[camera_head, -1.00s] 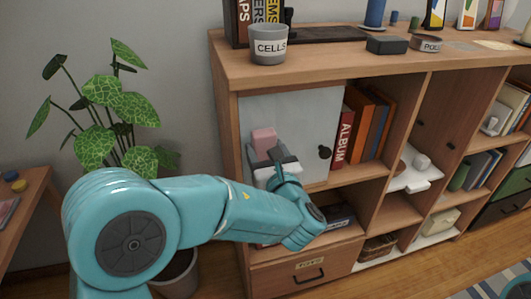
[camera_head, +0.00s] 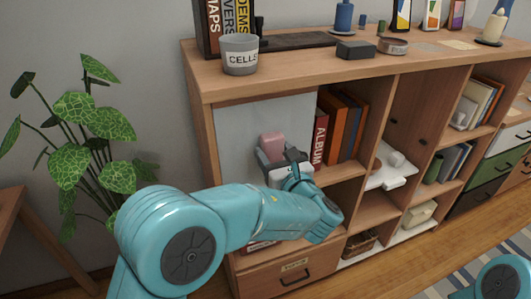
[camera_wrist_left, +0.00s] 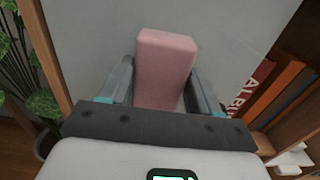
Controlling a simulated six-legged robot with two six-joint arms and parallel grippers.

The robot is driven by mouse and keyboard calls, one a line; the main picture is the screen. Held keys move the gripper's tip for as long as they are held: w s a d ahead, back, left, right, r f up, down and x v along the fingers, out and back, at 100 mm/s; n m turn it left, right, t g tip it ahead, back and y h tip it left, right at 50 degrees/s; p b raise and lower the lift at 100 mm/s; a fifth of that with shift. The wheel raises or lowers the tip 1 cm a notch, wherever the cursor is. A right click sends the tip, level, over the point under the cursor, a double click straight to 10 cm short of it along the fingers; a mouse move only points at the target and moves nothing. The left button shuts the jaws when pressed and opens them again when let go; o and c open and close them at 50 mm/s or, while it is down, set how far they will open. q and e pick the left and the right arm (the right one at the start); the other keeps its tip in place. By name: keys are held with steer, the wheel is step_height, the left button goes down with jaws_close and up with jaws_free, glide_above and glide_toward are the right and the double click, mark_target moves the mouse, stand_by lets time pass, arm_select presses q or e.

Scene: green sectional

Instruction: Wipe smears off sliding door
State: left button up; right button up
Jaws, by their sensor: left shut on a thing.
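The sliding door (camera_head: 238,130) is a plain light grey panel covering the left upper compartment of the wooden shelf. It fills the background of the left wrist view (camera_wrist_left: 235,35). I cannot make out any smears on it. My left gripper (camera_head: 275,158) is in front of the door, toward its right side. It is shut on a pink block-like sponge (camera_head: 271,145), which stands between the two fingers in the left wrist view (camera_wrist_left: 165,62). The sponge's far end is at or close to the panel; I cannot tell if it touches. My right gripper is not in view.
Upright books (camera_head: 340,125) stand in the opening right of the door. A grey CELLS cup (camera_head: 240,56) and other items stand on the shelf top. A leafy plant (camera_head: 85,130) is at the left. A drawer (camera_head: 290,276) is below.

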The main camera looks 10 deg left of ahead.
arm_select(q)
steer(key=shift+d, duration=0.1)
steer(key=shift+b+v, duration=0.5)
steer(key=shift+v, duration=2.5)
steer(key=shift+v, duration=1.5)
